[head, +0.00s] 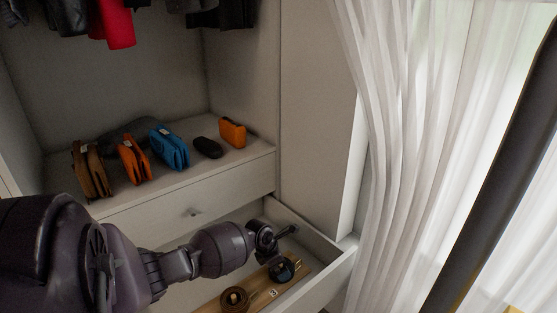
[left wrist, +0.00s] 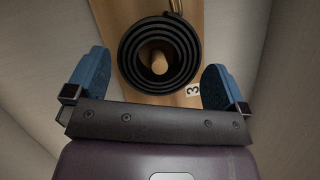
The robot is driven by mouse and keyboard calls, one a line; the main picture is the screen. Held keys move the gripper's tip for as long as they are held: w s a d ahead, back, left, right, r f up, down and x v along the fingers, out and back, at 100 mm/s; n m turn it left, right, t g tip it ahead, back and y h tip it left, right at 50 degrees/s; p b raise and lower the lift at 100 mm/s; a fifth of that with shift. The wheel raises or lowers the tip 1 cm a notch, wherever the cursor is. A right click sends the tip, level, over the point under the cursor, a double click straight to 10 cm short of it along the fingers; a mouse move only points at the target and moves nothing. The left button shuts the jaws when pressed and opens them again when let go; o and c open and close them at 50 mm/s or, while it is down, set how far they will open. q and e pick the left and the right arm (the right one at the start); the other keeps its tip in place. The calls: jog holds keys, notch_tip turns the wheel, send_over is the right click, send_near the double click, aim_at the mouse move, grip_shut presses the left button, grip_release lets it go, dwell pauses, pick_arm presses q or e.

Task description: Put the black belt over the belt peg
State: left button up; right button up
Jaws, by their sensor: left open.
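The black belt (left wrist: 160,30) is a rolled coil in the left wrist view. A round wooden peg (left wrist: 160,62) shows inside the coil's centre, above a wooden board (left wrist: 108,15). In the head view the black belt (head: 290,278) is on the board (head: 262,301) in the open drawer, partly hidden by my left gripper (head: 281,252). My left gripper is open, its blue fingers (left wrist: 155,85) spread on either side of the coil with gaps between. How low the coil sits on the peg cannot be told. My right gripper is not in view.
A brown coiled belt (head: 235,299) sits on the same board. A label "3" (left wrist: 193,90) is beside the black belt. Drawer walls (head: 325,262) enclose the board. Wallets (head: 168,147) and cases stand on the shelf above. A white curtain (head: 400,150) hangs at the right.

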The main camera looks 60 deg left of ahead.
pick_arm(q)
jog(key=p+v, duration=0.1)
jog(key=v, duration=0.1)
jog(key=p+v, duration=0.1)
jog(key=v, duration=0.2)
jog(key=p+v, duration=0.1)
jog(key=v, duration=0.1)
jog(key=shift+w+r, duration=0.25)
jog(key=shift+r, duration=0.2)
jog(key=shift+s+r+p, duration=0.3)
jog(key=shift+s+p, duration=0.15)
